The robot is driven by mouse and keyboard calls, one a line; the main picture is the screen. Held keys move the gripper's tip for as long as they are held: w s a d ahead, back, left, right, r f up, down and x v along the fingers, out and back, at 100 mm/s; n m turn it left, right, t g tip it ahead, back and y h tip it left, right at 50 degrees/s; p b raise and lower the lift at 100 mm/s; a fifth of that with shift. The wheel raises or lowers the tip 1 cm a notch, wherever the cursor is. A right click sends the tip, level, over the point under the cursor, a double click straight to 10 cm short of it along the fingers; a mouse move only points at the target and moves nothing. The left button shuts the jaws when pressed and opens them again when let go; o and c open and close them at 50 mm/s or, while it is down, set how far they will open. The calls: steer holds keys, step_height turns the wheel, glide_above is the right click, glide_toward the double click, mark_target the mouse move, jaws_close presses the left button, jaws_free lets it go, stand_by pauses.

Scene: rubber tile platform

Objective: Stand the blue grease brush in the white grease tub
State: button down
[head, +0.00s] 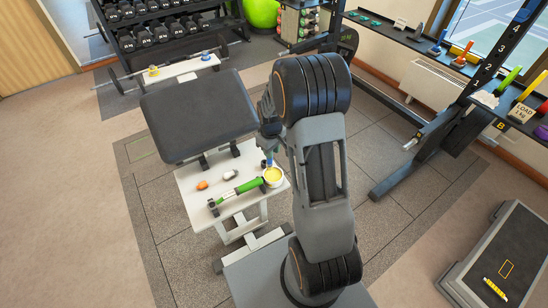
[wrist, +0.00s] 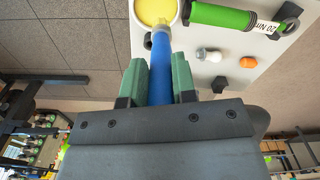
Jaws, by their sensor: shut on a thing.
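The blue grease brush (wrist: 161,66) is held between the green pads of my gripper (wrist: 159,75), which is shut on its handle. The brush's pale far end overlaps the yellow grease in the white grease tub (wrist: 178,16) in the wrist view. I cannot tell how deep that end sits or whether it touches the grease. In the head view the tub (head: 273,184) stands at the right edge of a small white table, and a bit of the blue brush (head: 264,164) shows just above it. My arm hides most of the gripper there.
A green-handled tool (head: 238,190) lies left of the tub on the white table (head: 190,183), with an orange piece (head: 202,185) and a whitish knob (head: 230,174). A dark padded bench (head: 198,113) stands close behind. A rack upright (head: 450,120) is at right.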

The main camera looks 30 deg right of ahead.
steer(key=shift+s+d+f, duration=0.15)
steer(key=shift+f, duration=0.9)
steer(key=shift+s+d+f, duration=0.15)
steer(key=shift+f, duration=0.95)
steer(key=shift+f, duration=0.25)
steer(key=c, duration=0.9)
jaws_free()
steer(key=shift+r, duration=0.15)
